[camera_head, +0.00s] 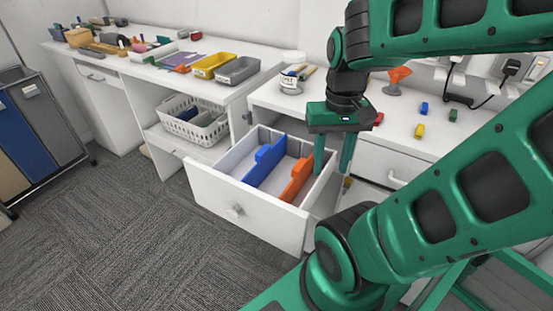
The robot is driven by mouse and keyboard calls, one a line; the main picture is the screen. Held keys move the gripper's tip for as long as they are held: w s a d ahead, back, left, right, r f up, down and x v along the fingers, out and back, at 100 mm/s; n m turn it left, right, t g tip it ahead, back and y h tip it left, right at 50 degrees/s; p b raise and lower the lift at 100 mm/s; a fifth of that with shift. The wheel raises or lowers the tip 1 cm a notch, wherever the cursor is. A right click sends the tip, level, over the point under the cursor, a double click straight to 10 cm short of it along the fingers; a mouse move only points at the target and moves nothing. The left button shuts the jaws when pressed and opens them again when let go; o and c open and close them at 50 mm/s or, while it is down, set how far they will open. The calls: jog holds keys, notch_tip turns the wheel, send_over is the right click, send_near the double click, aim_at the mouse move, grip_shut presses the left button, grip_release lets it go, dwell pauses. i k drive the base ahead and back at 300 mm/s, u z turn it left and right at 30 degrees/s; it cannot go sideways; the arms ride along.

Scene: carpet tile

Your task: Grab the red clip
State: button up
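A small red piece (379,118), likely the red clip, lies on the white countertop (395,132) just right of my gripper's body. It is partly hidden by my gripper, so its full shape cannot be seen. My gripper (332,172) points down with its two green fingers spread apart. Nothing shows between them. The fingers appear in front of the counter, over the right side of the open drawer, left of and lower in the picture than the red piece.
The open drawer (217,197) juts out, with blue (266,162) and orange (297,180) dividers inside. Small blue (424,108), yellow (419,131) and green (453,115) pieces lie on the counter. An orange funnel-like object (398,79) and a cup (290,84) stand behind.

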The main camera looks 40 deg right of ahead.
aim_at(378, 120)
jog(key=z, duration=0.4)
jog(key=k, duration=1.1)
jog(key=z, duration=0.65)
jog(key=i, duration=0.45)
